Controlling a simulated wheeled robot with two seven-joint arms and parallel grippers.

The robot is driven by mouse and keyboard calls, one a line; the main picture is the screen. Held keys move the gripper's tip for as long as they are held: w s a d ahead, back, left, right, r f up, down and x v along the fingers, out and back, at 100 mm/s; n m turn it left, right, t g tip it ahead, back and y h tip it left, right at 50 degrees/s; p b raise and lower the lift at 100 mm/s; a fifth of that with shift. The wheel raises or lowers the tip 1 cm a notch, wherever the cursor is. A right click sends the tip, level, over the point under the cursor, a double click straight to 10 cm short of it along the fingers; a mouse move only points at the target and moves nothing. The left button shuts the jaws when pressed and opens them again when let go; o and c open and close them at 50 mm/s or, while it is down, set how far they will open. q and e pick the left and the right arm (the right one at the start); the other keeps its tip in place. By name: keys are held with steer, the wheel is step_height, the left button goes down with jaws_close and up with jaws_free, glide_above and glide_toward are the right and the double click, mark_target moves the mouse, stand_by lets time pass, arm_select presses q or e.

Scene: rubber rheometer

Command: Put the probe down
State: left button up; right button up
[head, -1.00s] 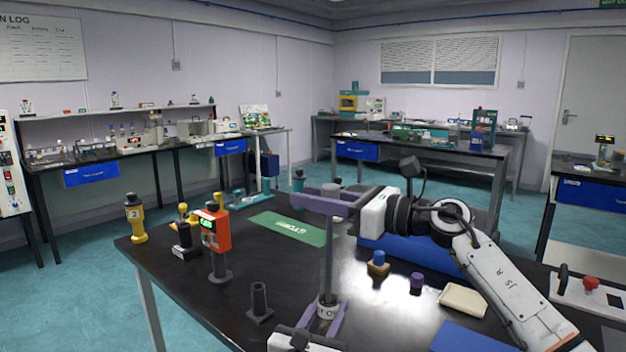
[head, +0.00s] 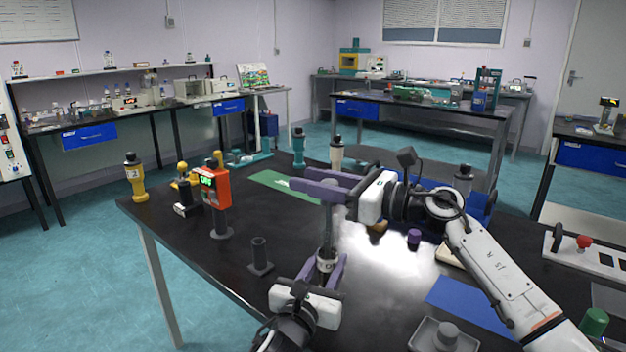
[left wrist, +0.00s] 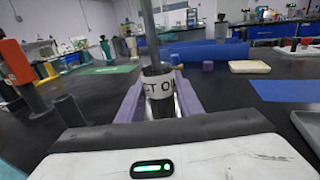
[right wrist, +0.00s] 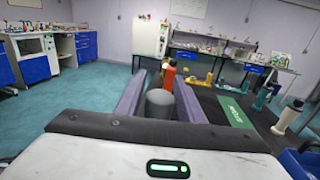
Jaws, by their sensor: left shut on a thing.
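My left gripper (head: 328,268) is shut on the probe (head: 327,253), an upright dark rod with a white lettered band, held above the black table. The band also shows between the left fingers in the left wrist view (left wrist: 158,90). My right gripper (head: 322,188) is above the left one, at the rod's upper end. In the right wrist view its purple fingers are apart, on either side of a grey cylinder (right wrist: 160,104), apparently the probe's top, with gaps showing. A dark tubular stand (head: 260,255) is left of the probe.
A red-orange meter (head: 215,188) and a yellow bottle (head: 135,178) stand on the left. A green mat (head: 268,184) lies behind. The table's left front is clear.

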steer(key=shift+o, duration=1)
steer(key=v, duration=1)
arm_select(q)
steer(key=o, duration=1.2)
steer(key=shift+s, duration=0.1)
